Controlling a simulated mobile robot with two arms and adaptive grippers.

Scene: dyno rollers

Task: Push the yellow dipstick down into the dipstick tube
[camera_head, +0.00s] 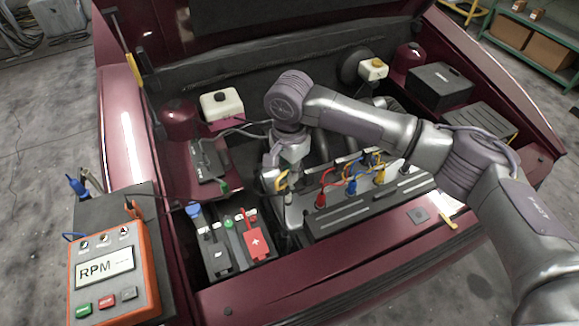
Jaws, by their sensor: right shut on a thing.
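The yellow dipstick (282,183) shows as a small yellow handle at the left end of the engine. My right gripper (277,181) reaches in from the right over the engine, points down and is shut on this handle. The dipstick's lower part and the dipstick tube are mostly hidden by the gripper and engine parts, so I cannot tell how deep the dipstick sits. My left gripper is out of view.
The engine cover (365,208) with red, blue and yellow leads lies just right of the gripper. The battery with its red terminal cover (256,241) is in front left. An orange RPM tester (113,272) stands at the left. The raised hood (250,22) is behind.

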